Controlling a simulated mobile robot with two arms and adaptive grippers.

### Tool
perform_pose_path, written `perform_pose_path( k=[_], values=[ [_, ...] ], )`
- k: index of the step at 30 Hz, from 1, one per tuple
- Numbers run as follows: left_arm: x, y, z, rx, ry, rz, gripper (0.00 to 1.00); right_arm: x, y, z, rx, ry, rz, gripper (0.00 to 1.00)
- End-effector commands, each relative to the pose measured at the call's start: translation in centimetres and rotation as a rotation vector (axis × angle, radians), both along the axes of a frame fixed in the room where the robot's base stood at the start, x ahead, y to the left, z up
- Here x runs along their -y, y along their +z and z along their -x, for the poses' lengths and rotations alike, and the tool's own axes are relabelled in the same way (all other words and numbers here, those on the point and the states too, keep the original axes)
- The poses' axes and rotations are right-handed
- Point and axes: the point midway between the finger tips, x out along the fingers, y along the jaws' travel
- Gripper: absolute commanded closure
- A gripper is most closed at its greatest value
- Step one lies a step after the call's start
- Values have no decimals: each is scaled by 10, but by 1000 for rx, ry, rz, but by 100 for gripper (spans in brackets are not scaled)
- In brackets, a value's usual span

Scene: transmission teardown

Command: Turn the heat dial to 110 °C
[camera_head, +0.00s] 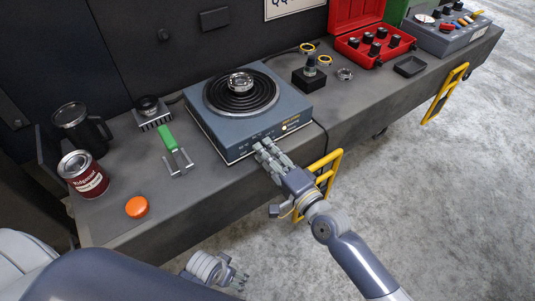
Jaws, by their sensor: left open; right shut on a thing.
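The blue-grey hot plate (225,127) stands on the workbench, with a black coil on top and a metal ring-shaped part (240,82) resting on the coil. My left gripper (241,281) is open and empty, low in front of the bench and away from the hot plate.
Left of the hot plate are a green-handled puller (168,138), a black mug (88,132), a red-labelled can (86,178) and an orange cap (137,207). A red case (374,45) stands at the back right. Yellow handles (327,165) stick out from the bench front.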

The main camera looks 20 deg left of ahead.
Motion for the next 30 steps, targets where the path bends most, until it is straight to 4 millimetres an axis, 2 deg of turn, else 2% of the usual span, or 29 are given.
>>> perform_pose_path(
  k=[12,19,23,30],
  values=[
    [0,15,0,3,2,0,21,0,-1,0,-315,-1,-245,98],
    [-1,16,-1,8,2,1,21,0,0,0,-487,-1,-379,98],
    [-1,13,-2,13,2,1,21,0,0,0,-585,-1,-455,98],
    [-3,-12,5,-7,0,-3,21,0,1,0,-763,-2,-594,98]
  ],
)
